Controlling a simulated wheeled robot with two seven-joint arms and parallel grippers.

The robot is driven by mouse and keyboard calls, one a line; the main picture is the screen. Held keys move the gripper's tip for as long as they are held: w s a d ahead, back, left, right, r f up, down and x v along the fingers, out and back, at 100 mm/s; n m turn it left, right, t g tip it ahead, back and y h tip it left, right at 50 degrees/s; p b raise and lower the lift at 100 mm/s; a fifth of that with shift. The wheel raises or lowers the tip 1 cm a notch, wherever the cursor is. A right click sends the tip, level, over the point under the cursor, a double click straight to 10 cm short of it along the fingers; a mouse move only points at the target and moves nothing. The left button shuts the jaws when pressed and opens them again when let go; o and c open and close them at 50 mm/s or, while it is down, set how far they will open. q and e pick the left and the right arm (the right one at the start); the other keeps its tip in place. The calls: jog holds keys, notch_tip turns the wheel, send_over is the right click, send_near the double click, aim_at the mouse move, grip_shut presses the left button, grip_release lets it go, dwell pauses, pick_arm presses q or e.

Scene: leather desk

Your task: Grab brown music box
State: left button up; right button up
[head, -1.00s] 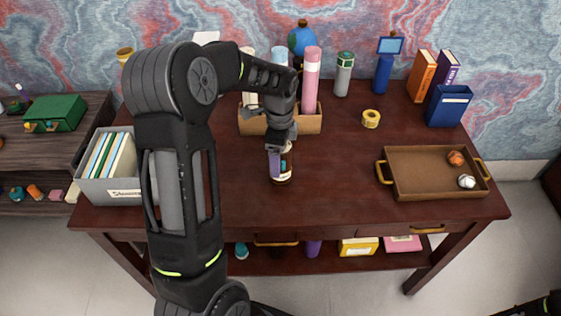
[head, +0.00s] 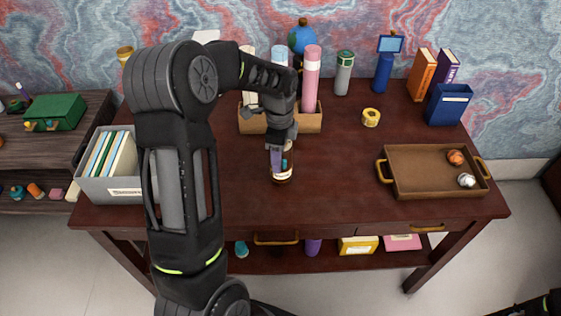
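A small round brown object (head: 282,179) with a pale label band stands on the desk, near its middle; it looks like the brown music box. Purple and teal parts show just above its base. My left gripper (head: 281,149) points down right over it, its lower end at the object's top. The arm and gripper body hide part of the object, and the gap between the fingers is not clear. My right gripper is not in view; only a dark bit of my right arm shows at the bottom right corner.
Behind my gripper stands a wooden organizer (head: 308,123) with rolled tubes. A brown tray (head: 415,190) with two small balls lies right, a yellow tape roll (head: 371,117) behind it. A grey file box (head: 110,190) stands left. The desk between gripper and tray is clear.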

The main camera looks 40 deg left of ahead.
pick_arm(q)
grip_shut()
dwell(0.3)
jog(key=shift+r, duration=0.1)
notch_tip(320, 180, up, 10)
jog(key=shift+f+b, duration=0.1)
jog(key=shift+b, duration=0.7)
